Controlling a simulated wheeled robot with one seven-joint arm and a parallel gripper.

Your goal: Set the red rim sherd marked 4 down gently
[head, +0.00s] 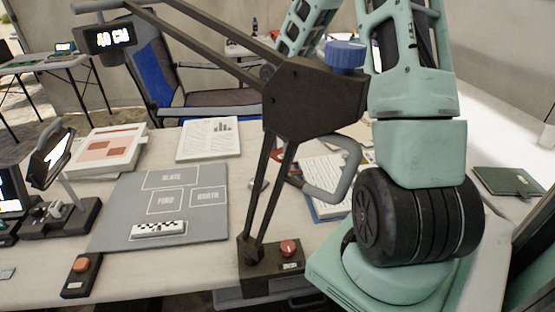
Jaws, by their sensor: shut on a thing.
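I cannot make out the red rim sherd marked 4; small red patches (277,157) show behind the black stand, too hidden to identify. My gripper is not in view; only my teal arm shows, large at the right, and it covers part of the table. The grey mat (122,198) lies flat on the table with outlined areas that seem to read SLATE, FIND and NORTH. A black-and-white scale bar (158,229) lies at its front. I see no sherd on the mat, and its FIND area looks empty.
The black stand (265,253) with long slanting bars and a blue knob (346,54) rises beside the mat. An orange-button box (81,275) sits at the front left.

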